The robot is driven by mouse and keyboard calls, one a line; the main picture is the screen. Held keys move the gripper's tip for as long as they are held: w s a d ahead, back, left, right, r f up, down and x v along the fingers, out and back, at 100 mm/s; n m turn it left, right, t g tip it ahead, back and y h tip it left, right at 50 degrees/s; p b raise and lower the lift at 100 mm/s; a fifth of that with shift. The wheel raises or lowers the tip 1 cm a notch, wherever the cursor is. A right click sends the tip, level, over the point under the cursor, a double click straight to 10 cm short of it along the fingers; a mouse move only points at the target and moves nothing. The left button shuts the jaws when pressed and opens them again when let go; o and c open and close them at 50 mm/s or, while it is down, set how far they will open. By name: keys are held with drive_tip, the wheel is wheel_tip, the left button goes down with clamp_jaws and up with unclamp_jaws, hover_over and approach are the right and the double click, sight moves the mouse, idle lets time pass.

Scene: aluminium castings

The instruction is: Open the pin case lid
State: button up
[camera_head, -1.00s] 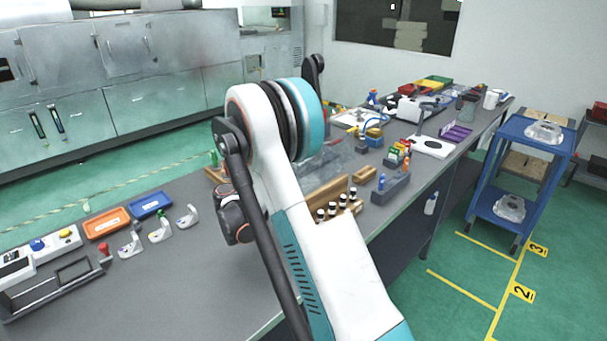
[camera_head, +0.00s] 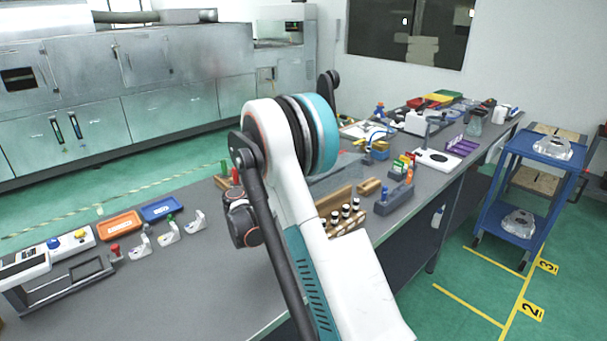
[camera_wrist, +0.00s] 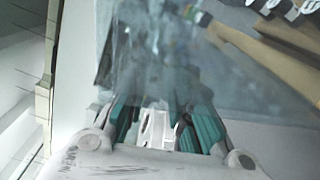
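A clear, bluish see-through case or lid (camera_head: 345,170) lies on the bench just behind my arm, partly hidden by it. I take it for the pin case, but I cannot be sure. In the wrist view a clear bluish sheet (camera_wrist: 165,55) fills the upper middle, in front of the fingers. My gripper (camera_wrist: 158,125) has its two teal-padded fingers apart at the bottom of that view, with a pale shape between them. I cannot tell whether the fingers touch the sheet. In the head view my gripper is hidden behind my arm.
A wooden rack (camera_head: 350,228) with several black-capped bottles and a grey block (camera_head: 395,198) stand right of my arm. Orange (camera_head: 119,224) and blue (camera_head: 160,208) trays lie left. A blue cart (camera_head: 545,150) stands beyond the bench.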

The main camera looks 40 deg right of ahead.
drive_tip(key=shift+r, duration=0.1)
drive_tip(key=shift+w, duration=0.1)
drive_tip(key=shift+a, duration=0.25)
drive_tip(key=s+a, duration=0.1)
drive_tip(key=a, duration=1)
drive_tip(key=shift+a, duration=0.2)
